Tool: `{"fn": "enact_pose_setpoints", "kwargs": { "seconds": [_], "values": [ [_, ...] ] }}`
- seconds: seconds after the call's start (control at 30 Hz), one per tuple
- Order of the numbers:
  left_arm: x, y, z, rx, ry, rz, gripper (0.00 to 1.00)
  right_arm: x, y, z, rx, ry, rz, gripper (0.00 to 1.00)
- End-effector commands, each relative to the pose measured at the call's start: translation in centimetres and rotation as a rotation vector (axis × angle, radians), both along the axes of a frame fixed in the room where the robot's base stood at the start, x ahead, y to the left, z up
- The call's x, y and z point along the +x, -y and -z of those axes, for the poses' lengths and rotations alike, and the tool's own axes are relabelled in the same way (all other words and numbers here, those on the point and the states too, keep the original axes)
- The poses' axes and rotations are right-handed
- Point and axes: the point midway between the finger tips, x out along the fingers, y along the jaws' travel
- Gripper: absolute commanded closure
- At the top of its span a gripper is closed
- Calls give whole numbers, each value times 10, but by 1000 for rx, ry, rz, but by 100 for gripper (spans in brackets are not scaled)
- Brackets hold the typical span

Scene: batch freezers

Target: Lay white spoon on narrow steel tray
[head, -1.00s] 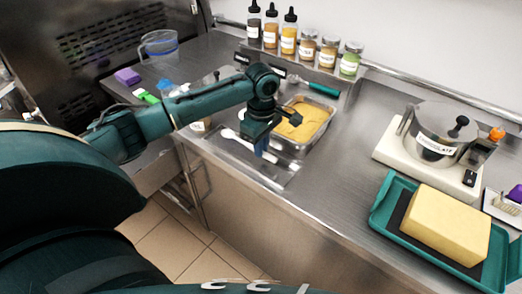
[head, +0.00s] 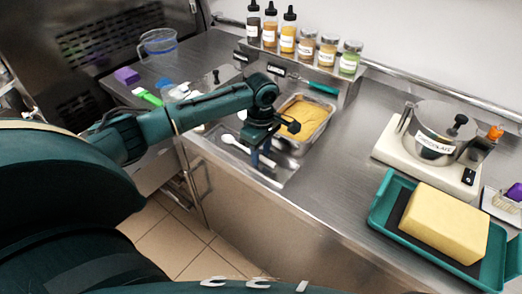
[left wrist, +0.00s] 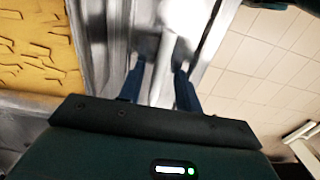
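The white spoon (head: 232,141) lies at the front of the counter in the head view, its far end partly hidden behind my left gripper. It appears to lie along the narrow steel tray (head: 279,176), near the counter's front edge. I cannot tell exactly how it rests there. My left gripper (head: 261,161) points down over the tray, with its blue fingers apart and nothing clearly held. In the left wrist view, the gripper (left wrist: 159,72) has a clear gap between its fingertips, over blurred bright steel and a pale strip. My right gripper is not in view.
A steel pan of yellow food (head: 305,116) stands just behind the left gripper. Bottles and jars (head: 289,30) line the back shelf. A pot on a white base (head: 437,130) and a teal tray (head: 379,209) with a yellow block stand at right. The middle counter is clear.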

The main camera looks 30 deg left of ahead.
Motion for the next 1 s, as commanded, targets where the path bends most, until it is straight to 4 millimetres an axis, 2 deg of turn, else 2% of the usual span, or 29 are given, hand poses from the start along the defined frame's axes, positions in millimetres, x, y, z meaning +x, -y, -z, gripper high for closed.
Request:
{"fn": "enact_pose_setpoints", "kwargs": {
  "seconds": [0.17, 0.27, 0.6, 0.7, 0.83, 1.0],
  "values": [
    [0, 0, -5, 0, 2, 1, 66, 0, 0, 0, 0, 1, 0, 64],
    [1, 0, -17, -1, 3, 1, 66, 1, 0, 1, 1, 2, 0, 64],
    [2, 1, -90, -1, 5, 0, 66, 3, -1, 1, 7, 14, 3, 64],
    [2, 0, -106, -1, 3, 1, 66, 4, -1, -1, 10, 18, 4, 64],
    [2, 0, -118, -1, 1, 0, 66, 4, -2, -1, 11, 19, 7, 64],
    [1, 0, -124, 0, -1, 1, 66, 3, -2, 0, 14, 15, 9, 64]
  ]
}}
